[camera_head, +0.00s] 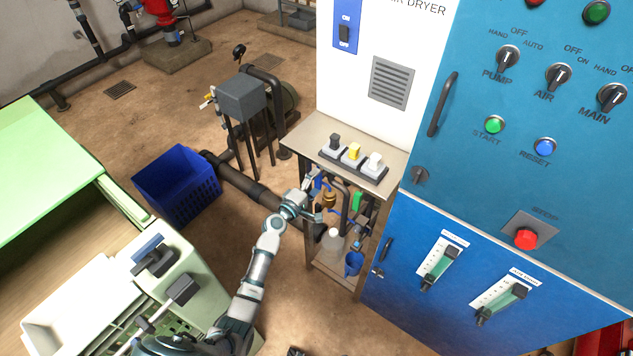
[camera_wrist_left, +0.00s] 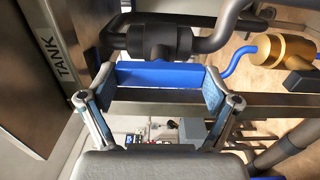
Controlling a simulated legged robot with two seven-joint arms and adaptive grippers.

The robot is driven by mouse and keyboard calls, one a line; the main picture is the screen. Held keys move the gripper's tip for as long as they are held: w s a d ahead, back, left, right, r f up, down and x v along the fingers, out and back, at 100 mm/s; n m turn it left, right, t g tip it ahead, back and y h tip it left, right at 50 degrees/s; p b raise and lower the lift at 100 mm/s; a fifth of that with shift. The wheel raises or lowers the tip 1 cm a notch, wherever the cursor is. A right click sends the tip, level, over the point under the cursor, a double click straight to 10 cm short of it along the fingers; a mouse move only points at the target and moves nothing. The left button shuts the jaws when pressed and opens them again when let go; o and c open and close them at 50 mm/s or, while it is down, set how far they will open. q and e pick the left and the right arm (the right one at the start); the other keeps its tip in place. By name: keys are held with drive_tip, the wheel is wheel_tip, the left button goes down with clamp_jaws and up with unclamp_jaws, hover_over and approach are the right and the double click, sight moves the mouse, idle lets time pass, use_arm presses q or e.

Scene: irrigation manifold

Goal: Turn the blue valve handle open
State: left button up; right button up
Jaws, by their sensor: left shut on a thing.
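The blue valve handle (camera_wrist_left: 160,74) is a straight blue bar below a black valve body (camera_wrist_left: 160,40) on a dark pipe, in the left wrist view. My left gripper (camera_wrist_left: 158,83) is shut on it, with one finger pad at each end of the bar. In the head view my left gripper (camera_head: 315,198) reaches into the open-fronted stand with the manifold. There the handle is small and largely hidden by the fingers. My right gripper does not show.
A brass fitting (camera_wrist_left: 283,48) with a blue hose is close on the right in the wrist view. The stand's steel top (camera_head: 310,143) is above the gripper. The blue cabinet (camera_head: 400,275) stands to its right. A blue crate (camera_head: 175,185) is on the floor at left.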

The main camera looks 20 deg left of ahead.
use_arm(q)
drive_tip(key=shift+a+f, duration=0.1)
drive_tip(key=shift+f, duration=0.05)
drive_tip(key=o, duration=0.9)
drive_tip(key=shift+a, duration=0.1)
drive_tip(key=v, duration=1.2)
drive_tip(key=shift+w+f, duration=0.1)
drive_tip(key=shift+f, duration=0.05)
